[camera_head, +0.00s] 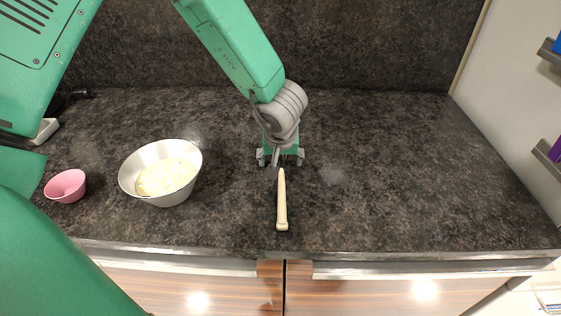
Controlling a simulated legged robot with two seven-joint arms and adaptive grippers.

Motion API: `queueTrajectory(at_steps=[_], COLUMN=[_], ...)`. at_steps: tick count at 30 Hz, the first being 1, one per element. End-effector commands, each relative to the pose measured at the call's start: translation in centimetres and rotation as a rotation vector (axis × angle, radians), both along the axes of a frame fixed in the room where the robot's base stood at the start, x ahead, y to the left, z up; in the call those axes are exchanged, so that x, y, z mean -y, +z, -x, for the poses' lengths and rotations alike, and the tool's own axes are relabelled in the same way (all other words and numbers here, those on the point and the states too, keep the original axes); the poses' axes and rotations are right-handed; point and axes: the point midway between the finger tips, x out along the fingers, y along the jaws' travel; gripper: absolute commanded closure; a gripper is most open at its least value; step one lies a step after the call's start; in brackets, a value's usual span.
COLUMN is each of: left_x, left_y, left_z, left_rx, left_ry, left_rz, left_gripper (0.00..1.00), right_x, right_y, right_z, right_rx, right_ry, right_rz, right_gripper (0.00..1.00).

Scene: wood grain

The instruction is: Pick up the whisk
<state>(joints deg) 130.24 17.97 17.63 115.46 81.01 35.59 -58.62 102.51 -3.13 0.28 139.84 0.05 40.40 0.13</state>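A pale cream, slim handle-like object, which I take for the whisk (282,205), lies on the dark countertop, pointing from the front edge toward the back. No wire loops show; its far end meets the gripper, so that part may be hidden. My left gripper (280,160) is at the far end of the whisk, pointing down. Its fingers are spread to either side, with the whisk's line between them. I see no contact between the fingers and the whisk. My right gripper is not in view.
A white bowl (132,180) with a pale creamy content (166,177) stands left of the whisk. A small pink bowl (66,187) is farther left. The dark countertop (400,170) is clear on the right. Wooden drawers (400,297) are below its front edge.

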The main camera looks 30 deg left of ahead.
Motion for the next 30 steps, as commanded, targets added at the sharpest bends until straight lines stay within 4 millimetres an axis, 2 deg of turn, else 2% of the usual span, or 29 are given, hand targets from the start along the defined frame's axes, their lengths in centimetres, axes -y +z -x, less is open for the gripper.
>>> queueTrajectory(at_steps=[1, 4, 5, 13, 16, 24, 30], left_x=[0.1, 0.0, 0.0, -0.1, -0.1, -0.1, -0.1], left_y=[0.0, 0.0, 0.0, 0.0, 0.8, 6.2, 9.2], left_z=[0.0, 0.0, 0.0, 0.0, 0.0, 0.0, -0.1], left_rx=[0.0, 0.0, -0.001, -0.001, 0.001, 0.002, 0.001], left_ry=[-0.001, -0.001, -0.001, 0.001, 0.001, 0.001, 0.001], left_rz=[0.0, 0.0, 0.0, 0.001, 0.001, 0.002, 0.001], left_gripper=[0.52, 0.88, 0.9, 0.9, 0.9, 0.9, 0.9], right_x=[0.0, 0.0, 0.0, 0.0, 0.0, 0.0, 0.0], right_y=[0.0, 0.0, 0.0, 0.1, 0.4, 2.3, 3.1], right_z=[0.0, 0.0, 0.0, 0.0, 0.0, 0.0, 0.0], right_rx=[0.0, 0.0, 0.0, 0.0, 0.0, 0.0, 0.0], right_ry=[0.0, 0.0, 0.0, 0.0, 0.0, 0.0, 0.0], right_rz=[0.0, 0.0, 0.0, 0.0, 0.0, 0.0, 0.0], right_gripper=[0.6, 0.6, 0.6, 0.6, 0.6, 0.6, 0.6])
